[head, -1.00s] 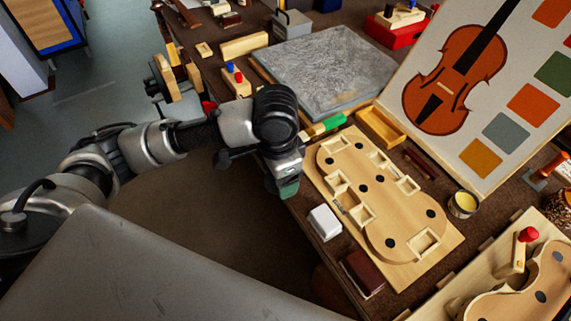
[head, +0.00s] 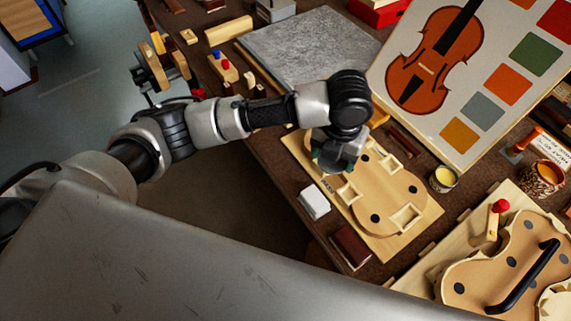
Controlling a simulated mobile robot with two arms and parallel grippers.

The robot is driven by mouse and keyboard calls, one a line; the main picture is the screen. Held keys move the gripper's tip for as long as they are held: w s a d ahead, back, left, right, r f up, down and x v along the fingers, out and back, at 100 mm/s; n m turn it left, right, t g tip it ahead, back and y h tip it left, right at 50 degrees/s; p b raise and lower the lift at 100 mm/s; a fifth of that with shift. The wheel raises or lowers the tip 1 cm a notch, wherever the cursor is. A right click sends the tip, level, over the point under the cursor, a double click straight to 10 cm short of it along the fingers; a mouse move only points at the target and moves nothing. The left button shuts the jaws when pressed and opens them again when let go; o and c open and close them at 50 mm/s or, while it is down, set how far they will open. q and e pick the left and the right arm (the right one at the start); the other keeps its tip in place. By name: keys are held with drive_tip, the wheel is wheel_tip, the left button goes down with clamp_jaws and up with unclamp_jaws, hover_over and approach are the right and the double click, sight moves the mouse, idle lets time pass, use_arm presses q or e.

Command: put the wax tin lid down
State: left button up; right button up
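The wax tin (head: 444,179) stands at the right of the wooden violin-shaped board, with yellow wax showing and no lid on it. I cannot make out the tin's lid anywhere in the head view. My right gripper is not in view.
A white block (head: 314,203) and a dark brown block (head: 351,245) lie along the near bench edge. A grey stone slab (head: 300,45) lies behind the arm. A violin picture panel (head: 440,70) stands beyond the tin. Dark bench top shows around the tin.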

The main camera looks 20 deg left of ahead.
use_arm(q)
drive_tip(key=shift+d+m, duration=0.15)
drive_tip(key=shift+m, duration=0.25)
drive_tip(key=shift+w+a+f, duration=0.1)
drive_tip(key=shift+a+f, duration=0.05)
drive_tip(key=shift+a, duration=0.05)
hover_over(285, 168)
wheel_tip(285, 168, down, 7)
drive_tip(key=shift+r+p, duration=0.15)
drive_tip(key=shift+p, duration=0.3)
drive_tip(key=shift+f, duration=1.95)
drive_tip(key=shift+f, duration=0.15)
drive_tip(key=o, duration=0.6)
